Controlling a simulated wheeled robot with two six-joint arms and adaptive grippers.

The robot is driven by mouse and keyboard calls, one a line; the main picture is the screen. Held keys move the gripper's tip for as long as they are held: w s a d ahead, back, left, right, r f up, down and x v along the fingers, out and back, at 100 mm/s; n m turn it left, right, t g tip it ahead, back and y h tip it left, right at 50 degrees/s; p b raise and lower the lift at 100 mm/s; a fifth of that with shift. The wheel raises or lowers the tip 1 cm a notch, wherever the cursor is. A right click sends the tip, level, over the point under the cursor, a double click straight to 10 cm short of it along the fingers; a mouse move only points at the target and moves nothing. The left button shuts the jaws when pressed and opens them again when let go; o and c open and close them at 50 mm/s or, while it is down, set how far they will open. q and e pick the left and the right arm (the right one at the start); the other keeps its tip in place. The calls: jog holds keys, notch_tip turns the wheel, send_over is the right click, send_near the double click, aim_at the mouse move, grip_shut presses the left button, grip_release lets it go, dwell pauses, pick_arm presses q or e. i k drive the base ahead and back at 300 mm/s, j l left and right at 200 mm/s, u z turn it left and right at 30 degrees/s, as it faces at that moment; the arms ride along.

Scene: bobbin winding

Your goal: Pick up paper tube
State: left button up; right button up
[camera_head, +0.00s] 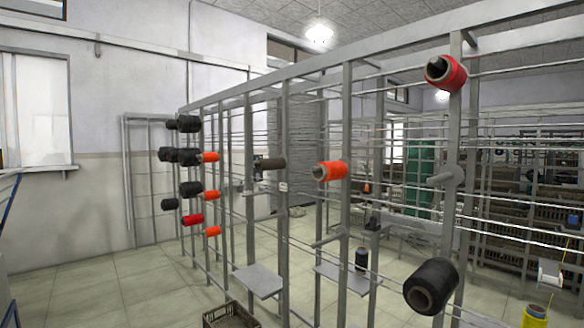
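A grey-brown tube (270,163), possibly the paper tube, sits on a peg of the metal rack (283,230), left of the picture's middle. I cannot tell for sure whether it is bare or has some thread left. An orange-red bobbin (330,171) with an open core end is on the rack to its right. A red bobbin with a black end (446,72) is high on the right post, and a dark bobbin (431,285) with a brownish core is low on it. Neither gripper is in view.
A bare grey peg (447,177) sticks out between the red and dark bobbins. Small shelves (258,281) and a dark crate (230,315) stand low at the rack. Several black bobbins (188,123) hang farther left. Tiled floor (90,295) at left is clear.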

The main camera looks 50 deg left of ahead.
aim_at(268, 164)
jog(key=i+j+u, duration=0.25)
jog(key=i+j, duration=0.15)
jog(key=j, duration=0.45)
jog(key=i+j+u, duration=0.25)
jog(key=i+j, duration=0.25)
jog(key=j, duration=0.25)
jog(key=i+j+u, duration=0.25)
jog(key=i+j, duration=0.3)
jog(key=j, duration=0.1)
